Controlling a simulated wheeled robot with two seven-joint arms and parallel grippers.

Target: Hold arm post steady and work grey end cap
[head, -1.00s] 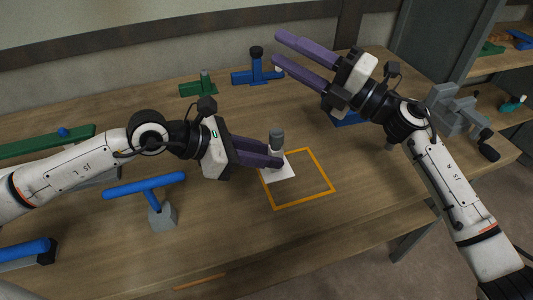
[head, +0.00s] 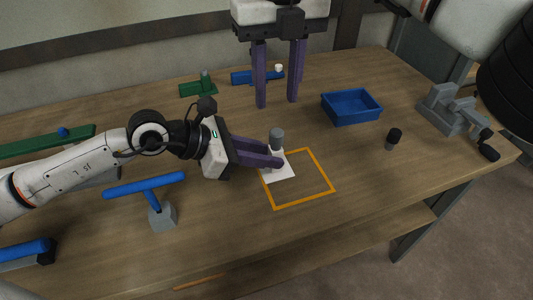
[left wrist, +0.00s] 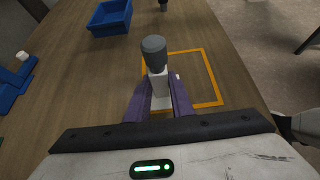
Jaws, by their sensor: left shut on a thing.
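The arm post is a short white post (left wrist: 159,90) with a grey end cap (head: 277,136) on top; the cap also shows in the left wrist view (left wrist: 153,45). It stands upright on a white square (head: 283,174) at the left of an orange outline. My left gripper (head: 277,160) is shut on the post below the cap, with purple fingers on both sides of it. My right gripper (head: 278,104) hangs fingers down behind the post, open and empty, apart from the cap.
A blue tray (head: 350,121) and a black-topped peg (head: 394,138) stand to the right, near a grey vise (head: 455,112). A blue part (head: 240,77) is partly hidden behind my right gripper. A green part (head: 198,89) lies farther left. A blue T-piece (head: 145,185) stands front left.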

